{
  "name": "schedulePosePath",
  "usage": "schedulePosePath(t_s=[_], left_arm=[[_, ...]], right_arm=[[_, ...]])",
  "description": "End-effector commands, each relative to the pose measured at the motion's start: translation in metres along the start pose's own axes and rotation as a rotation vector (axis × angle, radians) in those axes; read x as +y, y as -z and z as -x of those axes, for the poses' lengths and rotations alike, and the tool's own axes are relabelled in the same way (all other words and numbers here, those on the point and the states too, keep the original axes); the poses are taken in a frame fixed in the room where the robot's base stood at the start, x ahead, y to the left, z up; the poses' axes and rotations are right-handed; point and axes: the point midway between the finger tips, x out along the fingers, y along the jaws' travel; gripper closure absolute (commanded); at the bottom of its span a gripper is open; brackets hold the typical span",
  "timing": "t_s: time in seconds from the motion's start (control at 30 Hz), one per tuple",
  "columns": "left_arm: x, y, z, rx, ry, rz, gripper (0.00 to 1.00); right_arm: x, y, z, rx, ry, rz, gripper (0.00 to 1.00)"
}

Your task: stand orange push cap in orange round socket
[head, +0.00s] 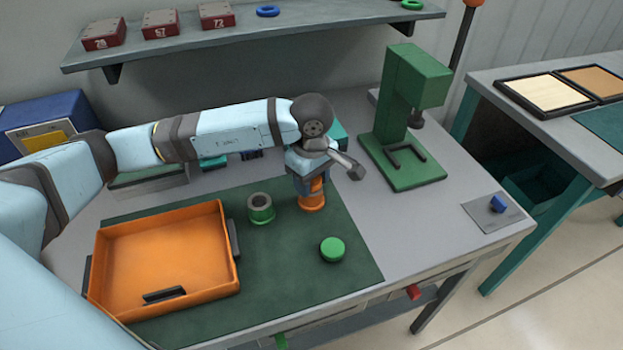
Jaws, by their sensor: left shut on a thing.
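My left gripper (308,184) points down at the back of the green mat, shut on the orange push cap (317,185), of which only a small part shows between the fingers. Directly below is the orange round socket (312,204), upright on the mat. Cap and socket overlap in the picture. I cannot tell whether the cap is touching the socket or just above it. The socket's opening is hidden by the gripper. My right gripper is not in view.
A green round socket (260,208) stands left of the orange one, and a green cap (332,249) lies in front. An orange tray (165,258) fills the mat's left. A green press (404,120) stands behind right. A shelf (250,33) hangs above.

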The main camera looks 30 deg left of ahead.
Motion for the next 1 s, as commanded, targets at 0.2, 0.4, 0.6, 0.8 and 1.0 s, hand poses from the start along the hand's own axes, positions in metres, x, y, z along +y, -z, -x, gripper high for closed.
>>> schedulePosePath(t_s=[0.2, 0.4, 0.6, 0.8, 1.0], left_arm=[[0.000, 0.000, -0.001, 0.000, 0.000, 0.000, 0.25], [0.000, 0.000, -0.001, 0.000, 0.000, 0.000, 0.25], [0.000, 0.000, 0.002, 0.000, -0.001, 0.000, 0.25], [0.001, 0.000, 0.045, 0.001, -0.006, -0.001, 0.25], [0.001, 0.000, 0.092, 0.001, -0.004, -0.001, 0.25]], right_arm=[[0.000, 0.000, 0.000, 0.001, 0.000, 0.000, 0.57], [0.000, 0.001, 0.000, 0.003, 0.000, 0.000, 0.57], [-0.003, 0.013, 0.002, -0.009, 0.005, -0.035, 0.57], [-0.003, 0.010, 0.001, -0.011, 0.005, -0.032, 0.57], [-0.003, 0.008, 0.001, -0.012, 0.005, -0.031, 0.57]])
